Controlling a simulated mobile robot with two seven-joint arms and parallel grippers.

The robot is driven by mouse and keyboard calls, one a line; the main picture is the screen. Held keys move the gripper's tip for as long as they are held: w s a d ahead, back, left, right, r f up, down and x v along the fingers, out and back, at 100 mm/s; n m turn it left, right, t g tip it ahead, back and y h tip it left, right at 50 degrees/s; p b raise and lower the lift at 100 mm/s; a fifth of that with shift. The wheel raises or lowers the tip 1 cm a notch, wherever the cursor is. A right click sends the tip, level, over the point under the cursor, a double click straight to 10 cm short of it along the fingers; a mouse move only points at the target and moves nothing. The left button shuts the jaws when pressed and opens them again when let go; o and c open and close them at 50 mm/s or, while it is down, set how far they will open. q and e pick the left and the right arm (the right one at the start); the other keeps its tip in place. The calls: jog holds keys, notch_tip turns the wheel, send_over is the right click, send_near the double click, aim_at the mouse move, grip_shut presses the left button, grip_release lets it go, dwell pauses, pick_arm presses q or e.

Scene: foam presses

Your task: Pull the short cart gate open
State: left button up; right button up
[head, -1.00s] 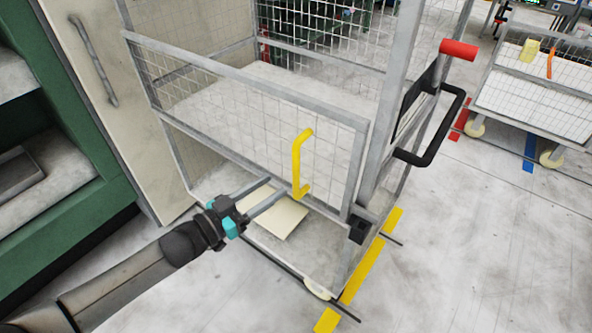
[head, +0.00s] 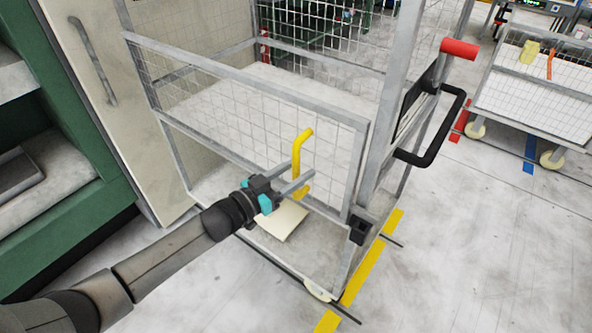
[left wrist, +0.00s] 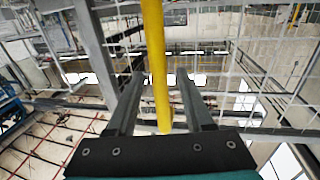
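The short cart gate (head: 235,112) is a grey-framed wire mesh panel across the near side of the cart, and it stands closed against the right post. Its yellow handle (head: 297,158) is an upright bar near the gate's right end. My left gripper (head: 298,174) is at the handle's lower half, its two fingers apart. In the left wrist view the yellow handle (left wrist: 155,60) runs between the two open fingers, with a gap on both sides. I cannot tell if either finger touches it. My right gripper is not in view.
A green machine (head: 95,170) stands at left. Another cart (head: 535,90) is at the right. Floor in front is clear.

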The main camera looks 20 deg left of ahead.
pick_arm(q)
grip_shut()
dwell(1.3)
